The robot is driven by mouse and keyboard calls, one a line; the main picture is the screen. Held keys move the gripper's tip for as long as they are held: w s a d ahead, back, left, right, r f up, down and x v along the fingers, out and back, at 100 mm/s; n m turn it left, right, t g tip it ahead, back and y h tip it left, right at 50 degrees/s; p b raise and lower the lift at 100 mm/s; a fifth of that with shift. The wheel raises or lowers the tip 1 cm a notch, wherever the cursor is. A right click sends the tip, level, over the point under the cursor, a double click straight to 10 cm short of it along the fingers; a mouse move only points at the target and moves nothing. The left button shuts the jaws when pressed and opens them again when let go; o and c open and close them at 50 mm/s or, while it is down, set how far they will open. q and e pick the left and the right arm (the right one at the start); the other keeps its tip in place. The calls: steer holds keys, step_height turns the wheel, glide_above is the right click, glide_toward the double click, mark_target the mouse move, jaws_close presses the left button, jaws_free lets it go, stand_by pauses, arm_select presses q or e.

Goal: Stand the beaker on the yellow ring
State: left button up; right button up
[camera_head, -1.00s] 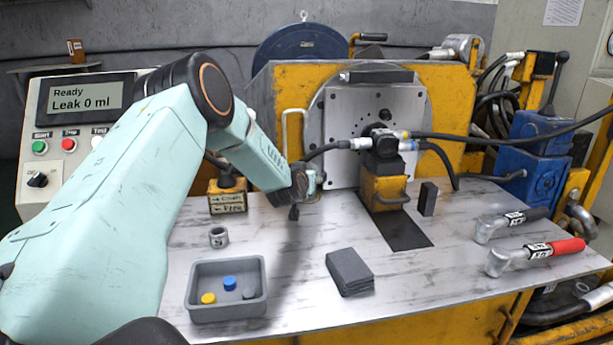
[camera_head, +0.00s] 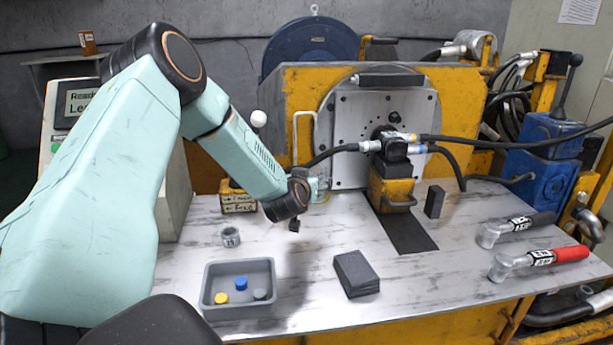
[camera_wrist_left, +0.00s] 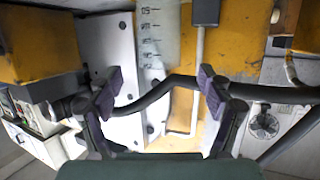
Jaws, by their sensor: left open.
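The clear beaker with dark graduation marks (camera_wrist_left: 151,38) shows in the left wrist view, ahead of the fingers and apart from them. In the head view a sliver of it (camera_head: 314,186) shows just behind my left wrist, at the back of the table. A yellowish patch is at its foot; I cannot tell whether this is the yellow ring. In the wrist view the left gripper's two fingers (camera_wrist_left: 158,92) are spread with nothing gripped. My right gripper is out of view.
A grey tray (camera_head: 238,311) with small caps and a metal nut (camera_head: 230,237) lie left of a dark block (camera_head: 356,273). The motor (camera_head: 393,150) and its black hoses stand behind. Two wrenches (camera_head: 540,257) lie at right.

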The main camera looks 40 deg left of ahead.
arm_select(q)
steer(key=shift+p+v, duration=0.6)
steer(key=shift+v, duration=1.25)
